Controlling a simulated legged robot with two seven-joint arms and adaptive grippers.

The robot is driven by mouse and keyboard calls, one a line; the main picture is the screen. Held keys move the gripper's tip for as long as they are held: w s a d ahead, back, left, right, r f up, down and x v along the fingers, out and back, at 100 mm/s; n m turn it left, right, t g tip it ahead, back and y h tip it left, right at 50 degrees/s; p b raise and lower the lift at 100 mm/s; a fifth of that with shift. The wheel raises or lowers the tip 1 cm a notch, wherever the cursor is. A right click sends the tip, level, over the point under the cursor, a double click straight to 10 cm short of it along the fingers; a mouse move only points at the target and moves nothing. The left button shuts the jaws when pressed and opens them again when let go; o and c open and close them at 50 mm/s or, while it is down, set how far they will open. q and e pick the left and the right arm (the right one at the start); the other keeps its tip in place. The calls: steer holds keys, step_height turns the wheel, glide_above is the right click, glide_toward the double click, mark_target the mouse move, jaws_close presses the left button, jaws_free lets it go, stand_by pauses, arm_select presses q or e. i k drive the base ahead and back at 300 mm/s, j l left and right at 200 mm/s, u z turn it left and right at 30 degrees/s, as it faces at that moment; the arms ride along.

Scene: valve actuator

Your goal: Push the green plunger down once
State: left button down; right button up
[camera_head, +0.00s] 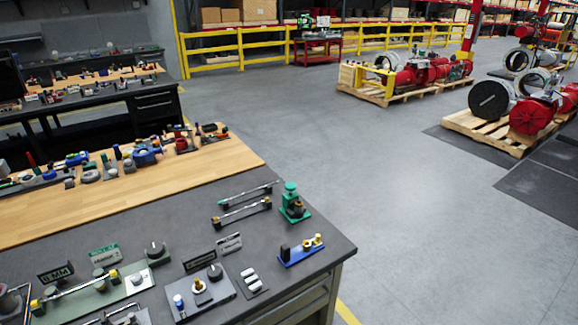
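The green plunger (290,189) is a knobbed green post standing upright on a green base plate (296,214). It sits near the right edge of the dark bench top (150,230), with a brass-coloured part beside the post. Neither of my grippers is in view, and nothing touches the plunger.
Two bar-like handles (241,211) lie left of the plunger. A blue plate with small fittings (301,250) is in front of it. Panels with knobs (207,291) fill the bench front. Open grey floor (400,210) lies right of the bench; pallets (490,130) stand beyond.

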mark_target(290, 187)
steer(key=i+l+u, duration=0.1)
steer(key=i+l, duration=0.35)
steer(key=l, duration=0.2)
steer(key=i+l+u, duration=0.25)
steer(key=i+l, duration=0.2)
steer(key=l, duration=0.25)
steer(key=i+l+u, duration=0.1)
steer(key=l, duration=0.3)
steer(key=i, duration=0.1)
